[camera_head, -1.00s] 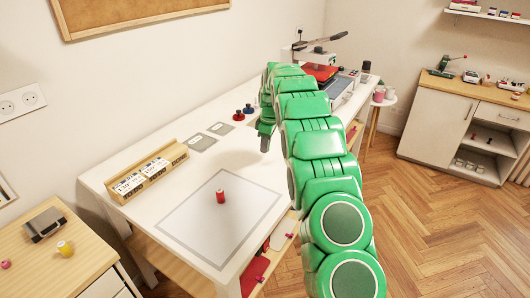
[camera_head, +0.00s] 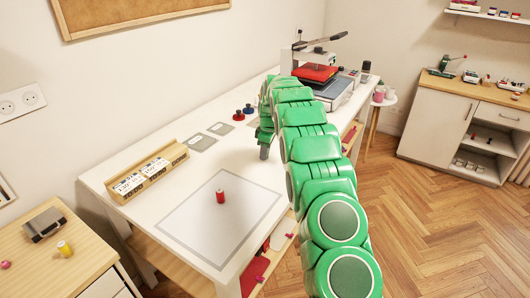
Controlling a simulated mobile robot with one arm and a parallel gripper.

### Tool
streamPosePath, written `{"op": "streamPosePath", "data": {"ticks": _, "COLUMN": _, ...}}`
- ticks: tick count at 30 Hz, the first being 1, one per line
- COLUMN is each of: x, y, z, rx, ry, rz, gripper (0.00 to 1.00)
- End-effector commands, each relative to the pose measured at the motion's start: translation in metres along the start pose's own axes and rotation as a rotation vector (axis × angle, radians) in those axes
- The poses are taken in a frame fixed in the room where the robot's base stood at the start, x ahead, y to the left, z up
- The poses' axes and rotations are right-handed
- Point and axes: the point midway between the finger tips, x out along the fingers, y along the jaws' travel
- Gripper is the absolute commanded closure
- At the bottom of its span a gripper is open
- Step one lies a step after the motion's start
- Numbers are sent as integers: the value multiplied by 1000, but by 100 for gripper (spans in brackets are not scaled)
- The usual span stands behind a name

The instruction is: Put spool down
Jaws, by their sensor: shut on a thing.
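My gripper (camera_head: 264,151) points down over the white table (camera_head: 235,168), beyond the marked square. Its fingers are shut, and the spool between them is too small and hidden to make out. A red spool (camera_head: 220,196) stands upright on the pale grey-bordered square (camera_head: 199,238) at the near end of the table. My gripper is apart from that spool, farther back and to its right.
Two grey pads (camera_head: 201,142) lie along the wall side, with a red spool-like item (camera_head: 238,115) and a blue one (camera_head: 248,109) beyond. A wooden rack (camera_head: 147,174) stands at the left edge. A heat press (camera_head: 322,80) stands at the far end.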

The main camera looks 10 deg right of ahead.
Motion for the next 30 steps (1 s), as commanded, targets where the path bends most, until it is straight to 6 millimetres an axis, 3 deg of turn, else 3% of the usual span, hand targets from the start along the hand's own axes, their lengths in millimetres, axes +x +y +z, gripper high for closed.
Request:
{"op": "streamPosePath", "data": {"ticks": 5, "x": 2, "y": 0, "z": 0, "rx": 0, "ry": 0, "rz": -1, "gripper": 100}}
{"op": "streamPosePath", "data": {"ticks": 6, "x": 2, "y": 0, "z": 0, "rx": 0, "ry": 0, "rz": -1, "gripper": 70}}
{"op": "streamPosePath", "data": {"ticks": 10, "x": 2, "y": 0, "z": 0, "rx": 0, "ry": 0, "rz": 0, "gripper": 50}}
{"op": "streamPosePath", "data": {"ticks": 22, "x": -4, "y": 0, "z": 0, "rx": 0, "ry": 1, "rz": 1, "gripper": 49}}
{"op": "streamPosePath", "data": {"ticks": 30, "x": -46, "y": 1, "z": -1, "rx": 0, "ry": 3, "rz": 6, "gripper": 49}}
